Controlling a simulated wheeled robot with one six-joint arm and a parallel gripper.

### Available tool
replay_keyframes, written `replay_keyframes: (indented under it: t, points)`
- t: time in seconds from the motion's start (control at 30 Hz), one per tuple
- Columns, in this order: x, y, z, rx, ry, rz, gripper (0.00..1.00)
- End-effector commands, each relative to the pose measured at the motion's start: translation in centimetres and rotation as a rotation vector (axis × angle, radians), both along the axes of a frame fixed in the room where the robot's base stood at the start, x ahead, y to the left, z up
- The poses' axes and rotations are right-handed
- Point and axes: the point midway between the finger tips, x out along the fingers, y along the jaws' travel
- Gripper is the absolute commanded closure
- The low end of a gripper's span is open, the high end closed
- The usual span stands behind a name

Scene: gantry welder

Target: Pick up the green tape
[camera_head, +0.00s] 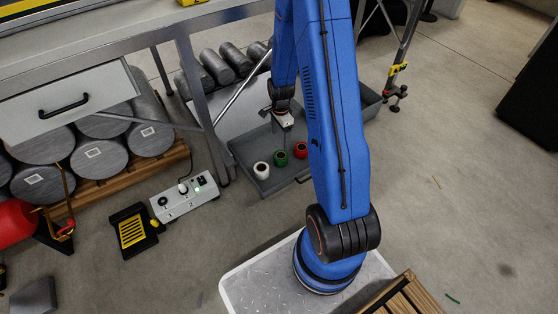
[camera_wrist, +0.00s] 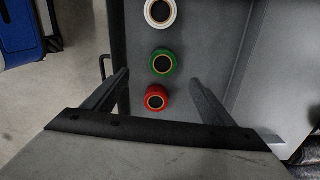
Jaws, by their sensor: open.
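The green tape (camera_head: 281,158) sits on the grey tray (camera_head: 243,150) between a white roll and a red roll. In the wrist view the green tape (camera_wrist: 162,62) lies beyond my fingertips, with its round dark hole facing the camera. My gripper (camera_wrist: 160,80) is open and empty, its two fingers spread wide. The red tape (camera_wrist: 156,98) shows between the fingers, closer to the palm than the green one. In the head view my gripper (camera_head: 286,122) hangs above the tray, above and behind the rolls; its fingers are too small to make out.
The white tape (camera_wrist: 160,12) is at the top of the wrist view. A tray handle (camera_wrist: 105,68) is beside the left finger. A power box (camera_head: 184,197) and a yellow-black stand (camera_head: 132,230) are on the floor.

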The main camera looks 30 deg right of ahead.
Motion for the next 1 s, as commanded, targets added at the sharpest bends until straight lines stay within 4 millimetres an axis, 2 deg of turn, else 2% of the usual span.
replay_keyframes:
  t: [0.1, 0.6, 1.0]
  points:
    - [-0.1, 0.0, -1.8, 0.001, 0.003, 0.001, 0.22]
    - [0.0, 0.0, -8.6, 0.001, 0.003, 0.002, 0.22]
    - [0.3, -0.1, -10.8, 0.000, 0.002, 0.002, 0.22]
